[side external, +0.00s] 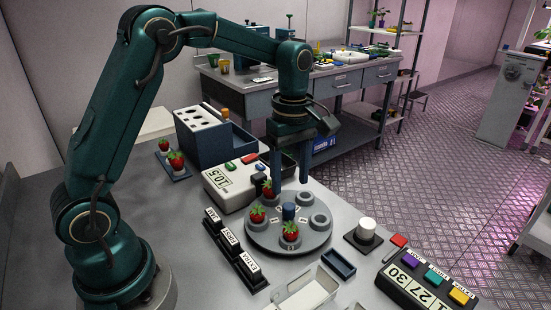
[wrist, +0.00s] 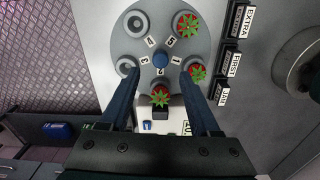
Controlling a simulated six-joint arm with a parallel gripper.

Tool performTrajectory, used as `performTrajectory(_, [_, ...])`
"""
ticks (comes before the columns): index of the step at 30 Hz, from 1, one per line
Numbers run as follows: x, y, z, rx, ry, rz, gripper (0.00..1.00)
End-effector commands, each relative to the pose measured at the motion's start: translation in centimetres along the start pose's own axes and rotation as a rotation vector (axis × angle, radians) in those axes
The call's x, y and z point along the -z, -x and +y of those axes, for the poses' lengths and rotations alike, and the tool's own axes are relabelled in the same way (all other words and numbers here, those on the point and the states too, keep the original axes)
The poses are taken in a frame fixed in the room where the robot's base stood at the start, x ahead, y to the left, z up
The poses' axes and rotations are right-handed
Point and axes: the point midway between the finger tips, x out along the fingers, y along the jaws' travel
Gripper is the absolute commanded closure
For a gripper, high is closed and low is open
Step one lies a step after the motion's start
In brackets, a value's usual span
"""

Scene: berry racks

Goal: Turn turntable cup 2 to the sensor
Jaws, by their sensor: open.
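The grey turntable (side external: 262,240) has a blue centre knob (side external: 289,211) and a ring of cups. In the wrist view, small number labels surround the knob (wrist: 160,61); I cannot read all of them surely. Three cups hold strawberries: upper right (wrist: 187,25), right (wrist: 197,71) and bottom (wrist: 160,97). The upper left cup (wrist: 137,24) and left cup (wrist: 127,66) are empty. My gripper (side external: 291,186) points down, open and empty, its fingers above the turntable and apart from the knob. In the wrist view my gripper's fingertips (wrist: 159,72) lie either side of the knob. Which item is the sensor is unclear.
A white device (side external: 229,183) with a 10.5 display stands behind the turntable. Label blocks (side external: 232,248) stand front left. A white cylinder on a black base (side external: 366,230), a dark tray (side external: 339,264) and a button box (side external: 425,285) are at right. A blue-grey rack (side external: 205,140) stands behind.

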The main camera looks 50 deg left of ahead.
Motion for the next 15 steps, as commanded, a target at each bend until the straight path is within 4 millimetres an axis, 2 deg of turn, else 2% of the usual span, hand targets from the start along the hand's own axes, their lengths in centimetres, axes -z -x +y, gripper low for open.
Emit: performTrajectory(15, [0.0,4.0,0.0,-0.002,0.0,0.0,0.37])
